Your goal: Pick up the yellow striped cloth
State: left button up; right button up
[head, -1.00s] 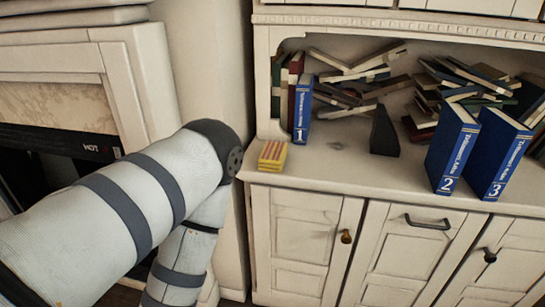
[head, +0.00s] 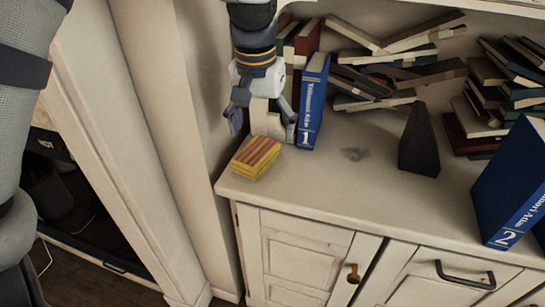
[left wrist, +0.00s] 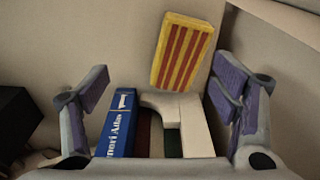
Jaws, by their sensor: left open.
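The yellow striped cloth (head: 256,157), a small folded block with red stripes, lies on the cabinet's counter near its left front corner. In the left wrist view the cloth (left wrist: 183,52) shows at the top, beyond the fingers. My left gripper (head: 262,120) hangs with its fingers down, just behind the cloth and beside the blue book marked 1. Its purple-padded fingers are spread wide in the left wrist view (left wrist: 160,95), with the cloth apart from them. My right gripper is out of view.
The blue book 1 (head: 312,102) stands close to the right of my left gripper. A dark wedge (head: 419,142) and blue book 2 (head: 518,185) stand further right. Loose books (head: 390,62) lie behind. The counter (head: 340,190) right of the cloth is clear.

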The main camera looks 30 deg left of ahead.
aim_at(267, 174)
pick_arm(q)
jog(key=f, duration=1)
jog(key=shift+d+f+b, duration=0.1)
jog(key=shift+d+b, duration=0.15)
jog(key=shift+b, duration=0.15)
jog(key=shift+w, duration=0.1)
jog(key=shift+w+f, duration=0.1)
jog(key=c, duration=1.8)
jog(key=shift+r, duration=0.25)
grip_shut()
